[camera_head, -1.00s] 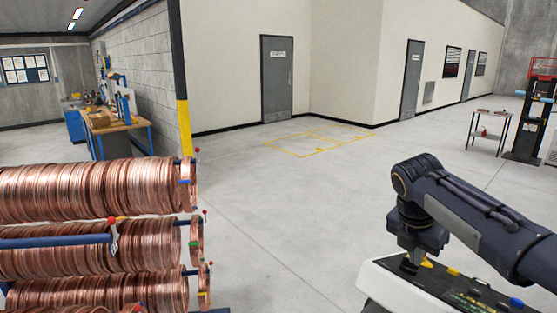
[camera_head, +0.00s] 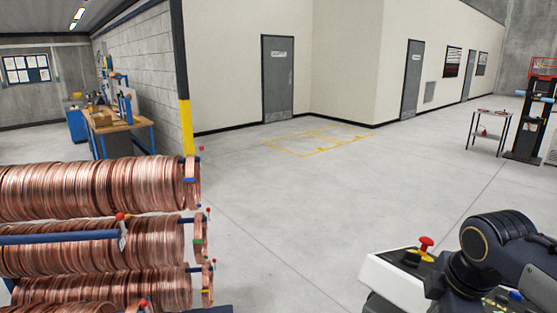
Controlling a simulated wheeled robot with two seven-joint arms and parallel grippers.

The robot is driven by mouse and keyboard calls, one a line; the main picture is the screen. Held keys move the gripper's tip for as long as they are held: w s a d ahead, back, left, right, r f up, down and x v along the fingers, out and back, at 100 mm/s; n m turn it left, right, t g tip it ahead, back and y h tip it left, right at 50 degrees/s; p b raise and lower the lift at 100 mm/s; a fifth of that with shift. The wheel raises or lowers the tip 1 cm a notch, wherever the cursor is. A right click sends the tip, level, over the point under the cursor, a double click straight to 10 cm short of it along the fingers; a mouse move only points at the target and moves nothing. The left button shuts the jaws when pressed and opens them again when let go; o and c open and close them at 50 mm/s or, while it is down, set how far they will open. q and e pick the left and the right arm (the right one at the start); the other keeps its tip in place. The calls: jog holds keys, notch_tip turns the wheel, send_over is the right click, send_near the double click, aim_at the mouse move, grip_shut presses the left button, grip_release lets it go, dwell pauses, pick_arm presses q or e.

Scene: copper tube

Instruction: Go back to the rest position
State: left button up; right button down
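My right arm (camera_head: 500,245) is at the lower right, folded low over a white and black control console (camera_head: 395,280). Its gripper is not clearly visible; the arm's lower part hides behind the console area and the picture edge. My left arm and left gripper are not in view. Copper tube coils (camera_head: 95,188) hang in stacked rows on a rack with blue bars (camera_head: 60,237) at the lower left. The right arm is well apart from the coils.
A red emergency button (camera_head: 426,243) stands on the console. A workbench (camera_head: 118,126) is at the back left and a small cart (camera_head: 489,130) at the right. The grey floor (camera_head: 300,200) between rack and console is clear, with yellow floor markings (camera_head: 320,140) farther back.

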pick_arm(q)
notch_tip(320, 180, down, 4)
jog(key=b, duration=0.3)
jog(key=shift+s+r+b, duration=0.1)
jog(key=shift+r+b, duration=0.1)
jog(key=shift+b, duration=0.15)
pick_arm(e)
jog(key=s+a+f+m+t+y, duration=0.2)
jog(key=s+a+f+m, duration=0.5)
jog(key=s+f+m, duration=0.5)
jog(key=s+m+y, duration=0.1)
jog(key=s+m, duration=0.2)
jog(key=m, duration=0.1)
jog(key=shift+f+m+y, duration=0.3)
jog(key=shift+f+y, duration=0.05)
jog(key=shift+y, duration=0.05)
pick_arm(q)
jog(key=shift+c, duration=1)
